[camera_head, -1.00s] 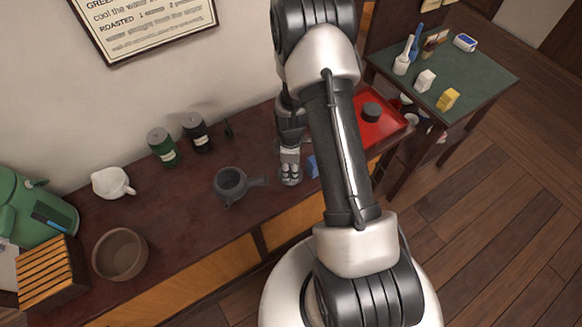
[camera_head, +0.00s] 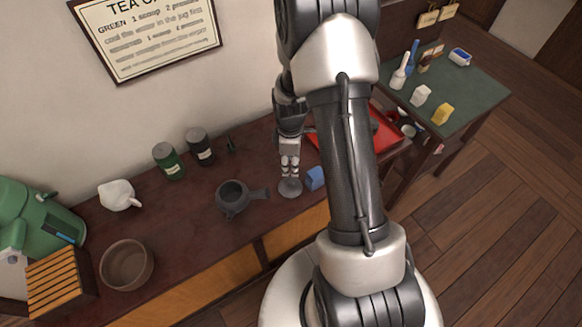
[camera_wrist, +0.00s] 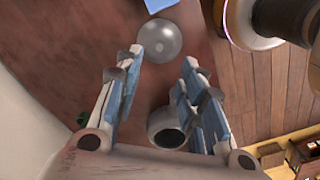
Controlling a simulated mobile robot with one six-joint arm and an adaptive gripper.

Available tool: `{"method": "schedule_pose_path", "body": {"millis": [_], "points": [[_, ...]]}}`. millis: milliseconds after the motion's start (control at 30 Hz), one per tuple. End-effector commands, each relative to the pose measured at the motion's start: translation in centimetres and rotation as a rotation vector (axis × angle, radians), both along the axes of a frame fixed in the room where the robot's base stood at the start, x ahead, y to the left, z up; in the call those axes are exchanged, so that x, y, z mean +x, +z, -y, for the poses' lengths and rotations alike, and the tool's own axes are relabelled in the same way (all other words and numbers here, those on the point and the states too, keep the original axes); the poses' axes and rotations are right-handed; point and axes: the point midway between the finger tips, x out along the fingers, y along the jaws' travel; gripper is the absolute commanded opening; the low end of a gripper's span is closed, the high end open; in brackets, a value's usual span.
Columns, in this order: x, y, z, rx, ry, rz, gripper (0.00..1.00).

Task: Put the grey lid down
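The grey lid (camera_head: 290,187) lies flat on the dark red-brown counter, just left of a blue block. It also shows in the wrist view (camera_wrist: 160,42) as a round grey disc beyond my fingertips. My gripper (camera_head: 289,174) points down above the lid. In the wrist view my gripper (camera_wrist: 162,58) has its fingers spread apart with nothing held between them. The dark grey side-handled teapot (camera_head: 232,197) stands uncovered on the counter, left of the lid. Its dark opening shows between my fingers in the wrist view (camera_wrist: 168,138).
The blue block (camera_head: 315,178) is close right of the lid. A red tray (camera_head: 386,130) is partly behind my arm. Green (camera_head: 168,161) and black (camera_head: 201,147) canisters stand at the wall. A white jug (camera_head: 119,195) and brown bowl (camera_head: 126,264) are left. Counter between bowl and teapot is clear.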

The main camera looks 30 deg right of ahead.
Motion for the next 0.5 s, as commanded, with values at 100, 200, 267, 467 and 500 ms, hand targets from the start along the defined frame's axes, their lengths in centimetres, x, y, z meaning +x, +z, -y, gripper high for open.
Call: {"method": "schedule_pose_path", "body": {"millis": [100,200,267,467,500], "points": [[0.0,1.2,-0.1,0.0,-0.004,0.002,0.36],[0.2,3.4,-0.5,-0.006,-0.035,0.021,0.36],[0.3,5.7,-1.1,-0.01,-0.072,0.041,0.36],[-1.4,15.9,-4.2,-0.01,-0.275,0.133,0.36],[-2.2,17.7,-5.0,-0.006,-0.319,0.152,0.36]]}}
